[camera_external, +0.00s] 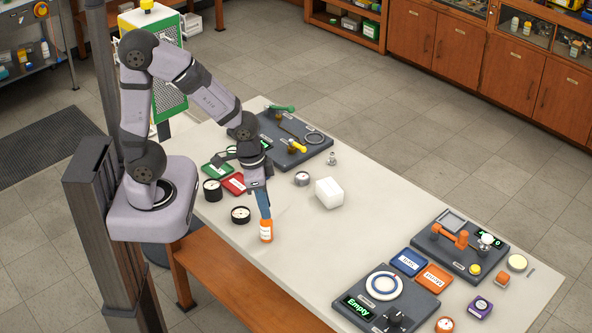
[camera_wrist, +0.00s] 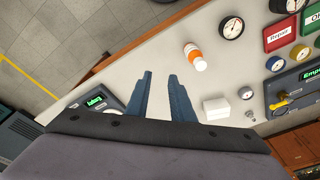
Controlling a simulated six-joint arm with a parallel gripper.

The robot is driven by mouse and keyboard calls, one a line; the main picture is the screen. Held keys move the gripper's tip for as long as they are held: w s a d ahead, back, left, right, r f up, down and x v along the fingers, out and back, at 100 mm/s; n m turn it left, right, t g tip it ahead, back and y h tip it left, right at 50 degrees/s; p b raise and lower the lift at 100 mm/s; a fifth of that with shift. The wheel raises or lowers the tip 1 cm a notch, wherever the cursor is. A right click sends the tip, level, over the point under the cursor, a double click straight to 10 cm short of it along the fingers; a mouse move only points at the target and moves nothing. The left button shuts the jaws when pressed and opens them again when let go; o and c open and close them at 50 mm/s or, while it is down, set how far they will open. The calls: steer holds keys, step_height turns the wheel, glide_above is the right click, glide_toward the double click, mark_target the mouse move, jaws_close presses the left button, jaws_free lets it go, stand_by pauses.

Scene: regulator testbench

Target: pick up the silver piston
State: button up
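A small silver upright part, which looks like the silver piston (camera_external: 331,158), stands on the pale table behind the white block. It also shows small beside that block in the wrist view (camera_wrist: 249,115). My gripper (camera_external: 264,213) points down over the table, to the left of and nearer the camera than the piston. In the wrist view its two blue fingers (camera_wrist: 159,78) are apart with nothing between them. The piston lies to the right of the fingers there, well clear of them.
A white block (camera_external: 329,193) and a silver-rimmed gauge (camera_external: 302,179) stand near the piston. An orange bottle (camera_external: 266,231) appears just below my fingertips. A dark valve board (camera_external: 290,140) lies behind. The table's middle, right of the block, is clear.

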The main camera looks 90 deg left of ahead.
steer(key=w+a+f+n+t+y+b, duration=0.1)
steer(key=w+a+f+t+b, duration=0.1)
steer(key=a, duration=0.8)
steer(key=w+a+f+n+t+y+b, duration=0.1)
steer(key=w+a+f+b, duration=0.3)
steer(key=a, duration=0.6)
steer(key=w+a+f+n+t+y+b, duration=0.2)
steer(key=w+a+f+t+b, duration=0.2)
steer(key=w+a+f, duration=0.2)
steer(key=shift+w+a+f+y, duration=0.15)
steer(key=shift+w+a, duration=0.25)
steer(key=shift+a, duration=0.35)
steer(key=shift+w+a+y, duration=0.1)
steer(key=shift+w+a, duration=0.35)
steer(key=shift+a, duration=0.35)
steer(key=shift+w+a+f+y, duration=0.15)
steer(key=shift+w+a, duration=0.25)
steer(key=shift+a, duration=0.35)
steer(key=n+t+y+b, duration=0.1)
steer(key=t+y+b, duration=0.1)
steer(key=b, duration=0.1)
glide_toward(331, 154)
steer(key=shift+w+a+f, duration=0.1)
steer(key=shift+w+f, duration=0.35)
steer(key=shift+f, duration=0.2)
steer(key=shift+s+a+n+t, duration=0.25)
steer(key=shift+a+n+t, duration=0.05)
steer(key=shift+a+t, duration=0.15)
steer(key=shift+p+x, duration=1.45)
steer(key=shift+x, duration=2.2)
